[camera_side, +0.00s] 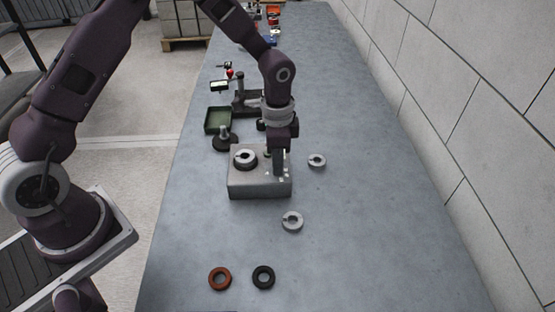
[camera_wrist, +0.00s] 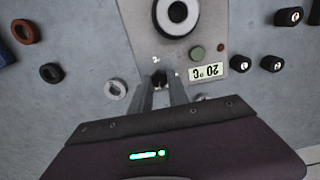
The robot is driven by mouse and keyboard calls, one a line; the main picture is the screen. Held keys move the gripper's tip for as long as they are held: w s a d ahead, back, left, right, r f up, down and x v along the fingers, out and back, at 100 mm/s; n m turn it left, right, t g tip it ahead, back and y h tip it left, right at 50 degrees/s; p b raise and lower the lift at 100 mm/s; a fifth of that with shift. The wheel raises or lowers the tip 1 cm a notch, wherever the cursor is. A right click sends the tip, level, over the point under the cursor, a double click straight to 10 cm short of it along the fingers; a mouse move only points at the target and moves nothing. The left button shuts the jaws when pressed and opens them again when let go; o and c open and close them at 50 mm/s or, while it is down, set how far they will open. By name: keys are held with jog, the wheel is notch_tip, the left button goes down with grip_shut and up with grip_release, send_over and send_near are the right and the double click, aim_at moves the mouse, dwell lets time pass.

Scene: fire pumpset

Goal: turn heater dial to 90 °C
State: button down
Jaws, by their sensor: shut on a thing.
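The heater is a grey metal box (camera_side: 258,187) on the bench, with a dark and silver ring (camera_side: 245,157) on its top left. My gripper (camera_side: 280,170) points down over the box's right part. In the wrist view my gripper (camera_wrist: 160,82) is shut on the small dark dial (camera_wrist: 159,77), which is mostly hidden between the fingertips.
Silver rings lie right of the box (camera_side: 317,160) and in front of it (camera_side: 292,221). An orange-brown ring (camera_side: 220,278) and a black ring (camera_side: 263,277) lie nearer the front. A green tray (camera_side: 218,121) and a dark stand are behind. The bench's right side is clear.

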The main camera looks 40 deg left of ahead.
jog(key=shift+r, duration=0.1)
jog(key=c, duration=1.3)
grip_release()
jog(key=shift+o, duration=0.2)
notch_tip(320, 180, up, 7)
jog(key=s+a+r+n+t, duration=0.2)
jog(key=s+r, duration=0.3)
jog(key=r, duration=0.5)
jog(key=s+a+r+n+t, duration=0.1)
jog(key=s+r+n, duration=0.2)
jog(key=s, duration=0.7)
jog(key=s+a+r+n+t, duration=0.1)
jog(key=s+r+n, duration=0.3)
jog(key=s, duration=0.7)
jog(key=shift+a+r+t, duration=0.25)
jog(key=shift+r+t, duration=0.4)
jog(key=shift+t, duration=0.15)
